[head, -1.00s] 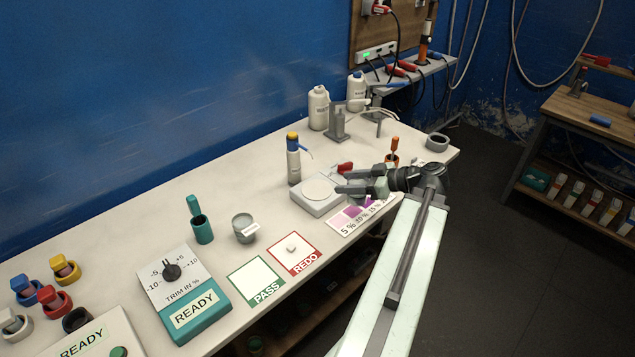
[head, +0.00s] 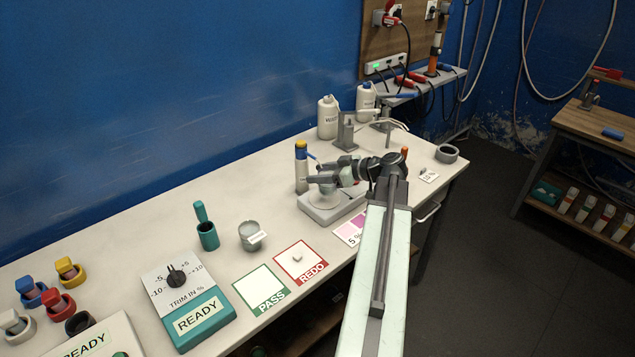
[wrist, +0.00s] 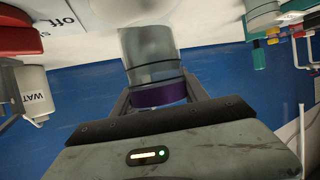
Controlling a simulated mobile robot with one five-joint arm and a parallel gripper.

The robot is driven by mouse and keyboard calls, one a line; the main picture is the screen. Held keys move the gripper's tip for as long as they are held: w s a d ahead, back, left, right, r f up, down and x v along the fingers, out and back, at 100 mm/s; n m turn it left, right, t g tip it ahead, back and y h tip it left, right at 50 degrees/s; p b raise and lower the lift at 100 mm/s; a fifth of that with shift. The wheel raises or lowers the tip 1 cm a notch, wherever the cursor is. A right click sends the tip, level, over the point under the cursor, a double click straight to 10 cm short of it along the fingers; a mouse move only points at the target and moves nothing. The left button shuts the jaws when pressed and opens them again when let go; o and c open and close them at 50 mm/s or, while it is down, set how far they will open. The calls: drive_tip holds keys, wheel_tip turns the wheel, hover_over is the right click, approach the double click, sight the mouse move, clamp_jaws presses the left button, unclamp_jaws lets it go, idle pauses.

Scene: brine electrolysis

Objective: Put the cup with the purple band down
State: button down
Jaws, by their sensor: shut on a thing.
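The cup with the purple band (wrist: 150,62) is a clear, greyish cup and shows upside down in the wrist view, its purple band between my fingers. My gripper (wrist: 155,88) is shut on it. In the head view my gripper (head: 324,179) is over the pale weighing scale (head: 335,213), and a pale part of the cup (head: 322,194) shows just below the fingers, over the pan. I cannot tell whether the cup's base touches the pan.
A bottle with a yellow cap (head: 300,168) stands close behind the scale. A pink and purple colour card (head: 351,231) lies in front, partly behind my arm. The REDO mat (head: 318,268), PASS mat (head: 248,286) and a grey labelled pot (head: 247,232) are to the left.

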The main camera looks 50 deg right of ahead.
drive_tip(key=shift+w, duration=0.3)
drive_tip(key=shift+w+f+b, duration=0.15)
drive_tip(key=shift+f+b, duration=0.85)
drive_tip(key=shift+b, duration=0.05)
drive_tip(key=shift+w+f+b, duration=0.15)
drive_tip(key=shift+f+b, duration=0.85)
drive_tip(key=c, duration=0.6)
unclamp_jaws()
drive_tip(key=shift+r, duration=0.15)
drive_tip(key=shift+s+d+r+p, duration=0.15)
drive_tip(key=shift+r+p, duration=0.1)
drive_tip(key=shift+p, duration=0.2)
drive_tip(key=shift+p+v, duration=2.1)
drive_tip(key=shift+v, duration=3.7)
drive_tip(key=shift+s+f, duration=0.1)
drive_tip(key=shift+f, duration=0.1)
